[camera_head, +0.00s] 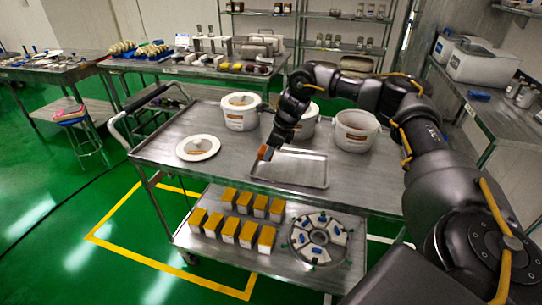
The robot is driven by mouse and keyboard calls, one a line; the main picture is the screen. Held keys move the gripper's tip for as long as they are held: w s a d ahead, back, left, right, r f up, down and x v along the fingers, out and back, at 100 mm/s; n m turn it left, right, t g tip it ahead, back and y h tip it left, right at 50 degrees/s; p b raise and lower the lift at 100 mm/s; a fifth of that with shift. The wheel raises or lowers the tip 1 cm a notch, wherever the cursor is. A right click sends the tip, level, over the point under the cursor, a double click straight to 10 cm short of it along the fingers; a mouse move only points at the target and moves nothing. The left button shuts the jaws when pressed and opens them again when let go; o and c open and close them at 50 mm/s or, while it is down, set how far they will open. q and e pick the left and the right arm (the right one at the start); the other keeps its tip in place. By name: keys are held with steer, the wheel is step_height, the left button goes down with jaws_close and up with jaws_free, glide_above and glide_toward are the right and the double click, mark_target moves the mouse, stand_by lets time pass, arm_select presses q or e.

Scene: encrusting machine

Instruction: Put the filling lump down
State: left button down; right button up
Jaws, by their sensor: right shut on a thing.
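My right gripper (268,148) reaches down over the left part of the metal tray (300,172) on the cart's top. It is shut on a small orange-brown block, the filling lump (265,153), at its fingertips. The lump is near the tray's back left edge; whether it touches the tray cannot be told. The gripper's fingers are small and partly hidden. The tray looks empty where it shows. My left gripper is not in view.
Several white tubs (357,131) stand behind the tray, close to my right arm. A white plate (198,148) with a small item lies to the left. The cart's lower shelf holds several yellow-topped boxes (230,230) and a round fixture (318,240). The cart top between plate and tray is clear.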

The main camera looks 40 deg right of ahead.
steer(key=shift+w+d+f, duration=0.3)
steer(key=shift+f, duration=0.25)
step_height(320, 180, down, 3)
steer(key=shift+d+f, duration=0.15)
steer(key=o, duration=1)
steer(key=v, duration=1.2)
steer(key=shift+w, duration=0.1)
